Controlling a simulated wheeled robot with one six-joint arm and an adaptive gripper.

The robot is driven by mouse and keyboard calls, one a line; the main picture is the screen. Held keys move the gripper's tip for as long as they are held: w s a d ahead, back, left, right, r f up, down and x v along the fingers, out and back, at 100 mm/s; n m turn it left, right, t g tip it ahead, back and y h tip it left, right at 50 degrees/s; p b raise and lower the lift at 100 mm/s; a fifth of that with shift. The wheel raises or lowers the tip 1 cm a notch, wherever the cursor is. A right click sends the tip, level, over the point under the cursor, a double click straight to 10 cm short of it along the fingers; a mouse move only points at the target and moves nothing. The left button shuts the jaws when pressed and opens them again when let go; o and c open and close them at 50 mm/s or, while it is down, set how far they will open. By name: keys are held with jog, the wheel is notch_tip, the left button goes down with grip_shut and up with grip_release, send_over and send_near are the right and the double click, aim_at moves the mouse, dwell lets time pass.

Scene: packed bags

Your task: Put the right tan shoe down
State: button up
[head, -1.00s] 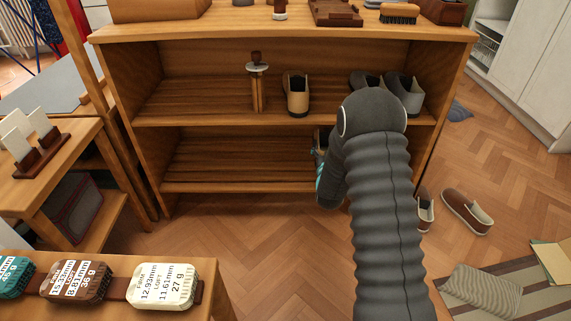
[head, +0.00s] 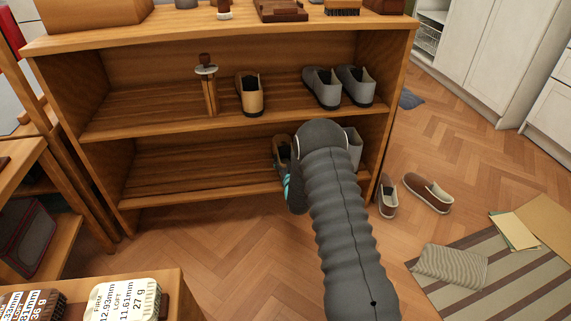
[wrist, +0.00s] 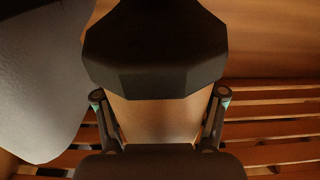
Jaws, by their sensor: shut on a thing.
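My gripper (wrist: 160,96) is shut on a tan shoe (wrist: 163,120); one finger is on each side of it in the wrist view. The shoe's dark part faces up in that view. In the head view the held shoe (head: 281,148) shows only in part, at the lower compartment of the wooden shelf (head: 180,185), beside my arm. I cannot tell whether it touches the lower board. The other tan shoe (head: 250,98) stands on the upper board, next to a wooden stand.
A pale grey shoe (head: 355,150) is right of my arm on the lower board; a grey shape (wrist: 40,80) fills the wrist view's left. Two grey shoes (head: 338,88) stand above. Brown shoes (head: 425,194) lie on the floor at right. The lower board's left is bare.

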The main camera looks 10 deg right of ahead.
jog(key=shift+f, duration=0.85)
jog(key=o, duration=1.6)
jog(key=shift+f, duration=0.1)
jog(key=shift+c, duration=0.2)
